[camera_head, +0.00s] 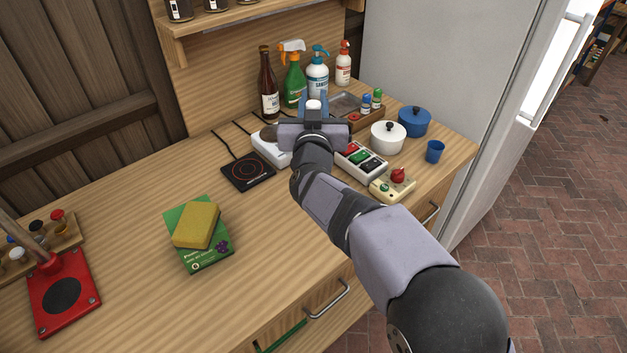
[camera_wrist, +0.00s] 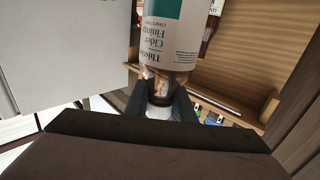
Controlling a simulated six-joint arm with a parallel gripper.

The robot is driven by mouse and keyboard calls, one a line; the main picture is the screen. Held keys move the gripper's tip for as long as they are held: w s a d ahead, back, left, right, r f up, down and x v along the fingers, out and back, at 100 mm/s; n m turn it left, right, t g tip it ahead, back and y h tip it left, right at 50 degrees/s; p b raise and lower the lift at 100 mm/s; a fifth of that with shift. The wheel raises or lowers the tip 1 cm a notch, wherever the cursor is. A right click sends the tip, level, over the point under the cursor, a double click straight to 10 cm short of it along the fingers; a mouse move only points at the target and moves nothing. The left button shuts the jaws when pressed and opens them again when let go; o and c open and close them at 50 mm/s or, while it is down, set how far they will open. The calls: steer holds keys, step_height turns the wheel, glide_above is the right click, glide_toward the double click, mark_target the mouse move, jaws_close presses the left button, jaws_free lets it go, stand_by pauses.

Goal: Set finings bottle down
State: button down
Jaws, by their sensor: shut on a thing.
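My gripper (camera_head: 313,106) is over the back of the wooden counter, shut on the finings bottle. In the wrist view the finings bottle (camera_wrist: 171,38) appears upside down, with a white and teal label reading "Cider Finings". Its narrow amber neck is between the fingers of my gripper (camera_wrist: 161,100). In the head view only a small white top (camera_head: 313,105) shows between the fingertips. The bottle's body is hidden behind my gripper there, and I cannot tell whether its base touches anything.
Behind stand a brown bottle (camera_head: 268,85), a green spray bottle (camera_head: 293,82) and a white pump bottle (camera_head: 317,75). A black hot plate (camera_head: 248,171) lies left.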

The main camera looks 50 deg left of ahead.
step_height(320, 180, down, 10)
steer(key=shift+r+p, duration=0.15)
steer(key=shift+p, duration=0.25)
stand_by(0.4)
steer(key=shift+f, duration=0.25)
steer(key=c, duration=1.6)
jaws_free()
steer(key=shift+o, duration=0.4)
steer(key=b+v, duration=0.2)
steer(key=v, duration=1)
steer(key=shift+r, duration=0.15)
